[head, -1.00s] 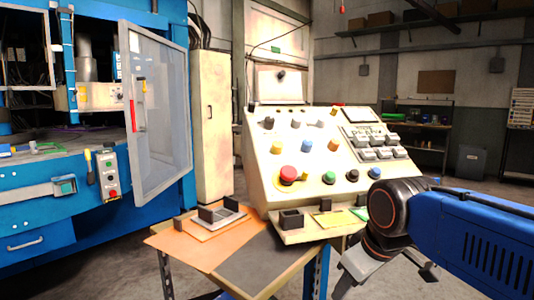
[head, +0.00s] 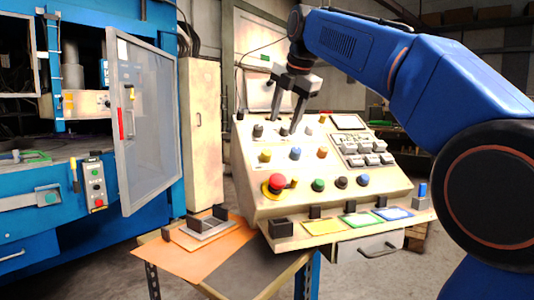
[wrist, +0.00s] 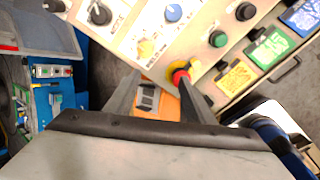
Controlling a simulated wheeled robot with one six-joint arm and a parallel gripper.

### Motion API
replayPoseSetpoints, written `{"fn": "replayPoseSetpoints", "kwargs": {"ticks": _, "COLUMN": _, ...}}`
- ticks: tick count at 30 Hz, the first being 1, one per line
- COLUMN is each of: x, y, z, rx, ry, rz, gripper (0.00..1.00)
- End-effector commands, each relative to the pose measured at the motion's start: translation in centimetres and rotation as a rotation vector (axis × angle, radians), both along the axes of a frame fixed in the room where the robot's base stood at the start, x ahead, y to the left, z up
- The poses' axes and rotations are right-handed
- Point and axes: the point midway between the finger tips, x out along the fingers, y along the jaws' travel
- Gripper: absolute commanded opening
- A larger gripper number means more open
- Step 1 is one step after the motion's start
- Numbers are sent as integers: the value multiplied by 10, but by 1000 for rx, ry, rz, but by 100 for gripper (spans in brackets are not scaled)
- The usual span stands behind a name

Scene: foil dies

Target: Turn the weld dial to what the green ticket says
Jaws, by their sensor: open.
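The green ticket (head: 360,219) lies on the ledge below the sloped control panel (head: 243,195); it also shows in the wrist view (wrist: 268,48), its writing too small to read. The panel carries several knobs: dark ones in the top row (head: 258,130), and yellow (head: 265,155), blue (head: 295,153) and orange (head: 322,152) ones below. In the wrist view the open fingers (wrist: 160,76) hold nothing.
A red mushroom button (head: 276,183) and green button (head: 318,185) sit low on the panel. Yellow (head: 324,226) and blue (head: 394,213) tickets flank the green one. A blue machine's clear door (head: 148,120) stands open at left. A monitor (head: 268,92) stands behind the panel.

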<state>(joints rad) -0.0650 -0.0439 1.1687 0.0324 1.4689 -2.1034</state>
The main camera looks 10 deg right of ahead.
Motion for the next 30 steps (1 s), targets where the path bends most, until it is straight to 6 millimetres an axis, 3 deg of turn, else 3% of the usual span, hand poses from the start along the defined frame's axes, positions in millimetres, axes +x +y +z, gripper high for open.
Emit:
{"fn": "replayPoseSetpoints", "kwargs": {"ticks": 1, "x": 11, "y": 2, "z": 8, "rx": -29, "ry": -10, "rz": 52, "gripper": 49}}
{"fn": "replayPoseSetpoints", "kwargs": {"ticks": 6, "x": 27, "y": 7, "z": 25, "rx": -103, "ry": -28, "rz": 183, "gripper": 49}}
{"fn": "replayPoseSetpoints", "kwargs": {"ticks": 11, "x": 32, "y": 8, "z": 25, "rx": -122, "ry": -32, "rz": 216, "gripper": 49}}
{"fn": "replayPoseSetpoints", "kwargs": {"ticks": 17, "x": 44, "y": 9, "z": 5, "rx": -122, "ry": -31, "rz": 215, "gripper": 49}}
{"fn": "replayPoseSetpoints", "kwargs": {"ticks": 30, "x": 85, "y": 15, "z": -61, "rx": -122, "ry": -30, "rz": 213, "gripper": 49}}
